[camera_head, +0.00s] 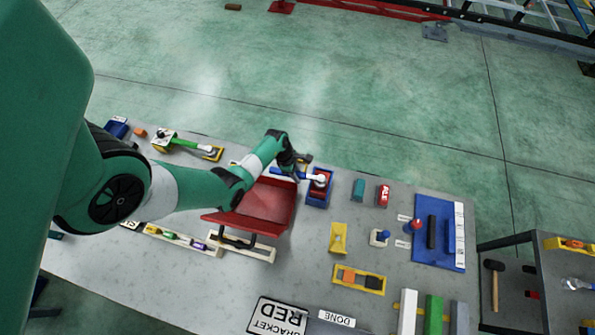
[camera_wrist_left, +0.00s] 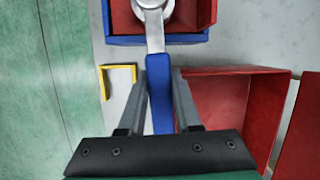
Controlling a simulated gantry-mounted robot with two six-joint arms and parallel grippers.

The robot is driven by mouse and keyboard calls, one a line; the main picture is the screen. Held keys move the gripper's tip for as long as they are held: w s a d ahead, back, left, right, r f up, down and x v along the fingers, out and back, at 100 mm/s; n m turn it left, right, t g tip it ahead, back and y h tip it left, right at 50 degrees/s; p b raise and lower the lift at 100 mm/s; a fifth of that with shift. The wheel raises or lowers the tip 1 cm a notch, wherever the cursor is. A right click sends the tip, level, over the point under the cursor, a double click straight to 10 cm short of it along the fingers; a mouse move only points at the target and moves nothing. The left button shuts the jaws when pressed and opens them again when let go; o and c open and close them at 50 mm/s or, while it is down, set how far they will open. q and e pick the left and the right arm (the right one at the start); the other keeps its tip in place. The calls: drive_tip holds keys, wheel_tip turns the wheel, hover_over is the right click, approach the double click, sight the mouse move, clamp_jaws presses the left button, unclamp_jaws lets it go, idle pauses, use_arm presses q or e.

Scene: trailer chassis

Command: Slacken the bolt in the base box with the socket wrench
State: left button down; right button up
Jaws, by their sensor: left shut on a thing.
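The socket wrench (camera_head: 287,174) has a blue handle and a silver head. My left gripper (camera_head: 296,170) is shut on its handle, which also shows between both fingers in the left wrist view (camera_wrist_left: 160,100). The wrench's round head lies over a small blue box with a red inside (camera_head: 318,199), which I take as the base box; its edge also shows in the wrist view (camera_wrist_left: 190,40). The bolt is hidden under the head, so I cannot tell whether the socket sits on it. My right gripper is not in view.
An open red bin (camera_head: 265,203) stands beside the gripper, close below it. Right of the box are a teal block (camera_head: 358,189), a red block (camera_head: 383,194) and a blue mat (camera_head: 425,250).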

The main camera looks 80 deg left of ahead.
use_arm(q)
drive_tip(key=shift+s+d+r+n+p, duration=0.1)
drive_tip(key=shift+s+d+n+p, duration=0.05)
drive_tip(key=shift+d+n+p, duration=0.3)
drive_tip(key=shift+d, duration=0.1)
drive_tip(key=shift+s+d+n+y+p, duration=0.1)
drive_tip(key=shift+d+n+y+p, duration=0.1)
drive_tip(key=shift+d+n+p, duration=0.5)
drive_tip(key=shift+s+d+n+y+p, duration=0.1)
drive_tip(key=shift+n+y+p, duration=0.2)
drive_tip(key=shift+p, duration=0.8)
drive_tip(key=shift+a, duration=0.1)
drive_tip(key=shift+w+a+m, duration=0.1)
drive_tip(key=shift+a+m, duration=0.1)
drive_tip(key=shift+m, duration=0.05)
